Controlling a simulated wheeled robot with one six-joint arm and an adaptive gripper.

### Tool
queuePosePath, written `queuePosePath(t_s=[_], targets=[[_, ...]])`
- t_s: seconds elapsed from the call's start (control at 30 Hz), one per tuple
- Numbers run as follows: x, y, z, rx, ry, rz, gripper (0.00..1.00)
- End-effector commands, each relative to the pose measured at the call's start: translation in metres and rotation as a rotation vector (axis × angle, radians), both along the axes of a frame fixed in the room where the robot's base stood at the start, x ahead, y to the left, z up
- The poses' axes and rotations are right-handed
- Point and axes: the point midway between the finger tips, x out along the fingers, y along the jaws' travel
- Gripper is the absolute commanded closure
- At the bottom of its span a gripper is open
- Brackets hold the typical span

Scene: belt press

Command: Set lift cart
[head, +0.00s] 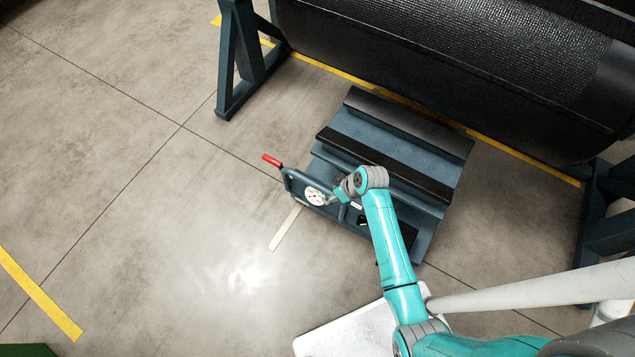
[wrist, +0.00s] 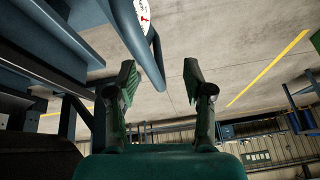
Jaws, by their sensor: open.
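The lift cart (head: 380,168) is a low blue-grey frame with black strips, standing on the floor in front of the big roller. At its left end are a blue rail, a red-tipped lever (head: 272,160) and a round white dial (head: 315,196). In the head view my gripper (head: 343,190) is over that end, just right of the dial, partly hidden by my arm. In the wrist view my gripper (wrist: 159,66) is open. A blue rail (wrist: 148,45) reaches down between or just beyond its fingers; contact cannot be told. The dial also shows there (wrist: 142,10).
The large dark roller (head: 450,70) spans the back on blue-grey stands (head: 240,60). Yellow lines (head: 40,295) mark the floor. A pale strip (head: 285,230) extends from the cart's left end. The floor on the left is clear.

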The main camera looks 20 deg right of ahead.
Motion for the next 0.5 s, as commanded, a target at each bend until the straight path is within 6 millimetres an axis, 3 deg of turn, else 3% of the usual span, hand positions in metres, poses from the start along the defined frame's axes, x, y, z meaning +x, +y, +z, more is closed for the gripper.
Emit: queuePosePath(t_s=[0.03, 0.2, 0.37, 0.5], targets=[[0.017, -0.005, 0.007, 0.009, 0.015, 0.028, 0.48], [0.047, -0.014, 0.025, 0.041, 0.068, 0.115, 0.48], [0.059, -0.018, 0.035, 0.057, 0.09, 0.158, 0.48], [0.062, -0.016, 0.03, 0.062, 0.098, 0.168, 0.48]])
